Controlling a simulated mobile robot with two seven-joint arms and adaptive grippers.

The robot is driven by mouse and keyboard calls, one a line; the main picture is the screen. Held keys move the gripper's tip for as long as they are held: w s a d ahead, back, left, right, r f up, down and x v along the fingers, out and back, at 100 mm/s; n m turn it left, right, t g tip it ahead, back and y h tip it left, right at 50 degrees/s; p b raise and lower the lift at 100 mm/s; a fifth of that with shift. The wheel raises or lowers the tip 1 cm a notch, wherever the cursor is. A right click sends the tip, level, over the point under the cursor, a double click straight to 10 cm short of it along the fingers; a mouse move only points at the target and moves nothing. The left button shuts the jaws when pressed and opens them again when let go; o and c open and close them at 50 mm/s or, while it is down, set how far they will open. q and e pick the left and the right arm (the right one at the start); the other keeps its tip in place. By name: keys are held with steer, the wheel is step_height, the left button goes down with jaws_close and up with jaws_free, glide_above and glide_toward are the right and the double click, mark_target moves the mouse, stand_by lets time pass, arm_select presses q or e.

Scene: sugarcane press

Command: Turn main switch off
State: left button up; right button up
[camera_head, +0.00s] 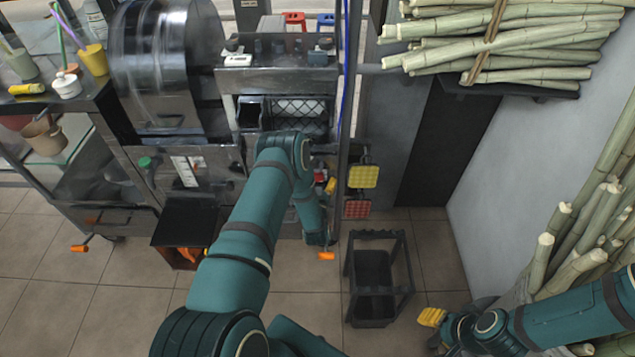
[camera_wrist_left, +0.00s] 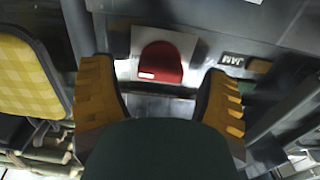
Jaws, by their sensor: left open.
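The main switch looks to be the red rounded piece (camera_wrist_left: 161,64) on a pale plate, seen in the left wrist view straight ahead between my fingertips. A small bit of red (camera_head: 320,175) shows in the head view by the press frame. My left gripper (camera_wrist_left: 163,88) is open, with one yellow finger on each side of the switch and no clear contact. In the head view it is mostly hidden by my arm, with a yellow fingertip (camera_head: 330,185) showing. My right gripper (camera_head: 432,317) is low at the right, away from the press; its opening is unclear.
A yellow square pad (camera_head: 363,176) and a red one (camera_head: 357,208) stick out just right of the left gripper. A black crate (camera_head: 373,322) stands on the floor. Sugarcane stalks (camera_head: 500,40) lie on a shelf at upper right.

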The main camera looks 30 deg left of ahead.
arm_select(q)
steer(key=c, duration=1.2)
steer(key=shift+n, duration=0.3)
steer(key=shift+s+a+f+n, duration=0.1)
steer(key=shift+n, duration=4.2)
steer(key=shift+a+f+n, duration=0.1)
steer(key=shift+n, duration=4.2)
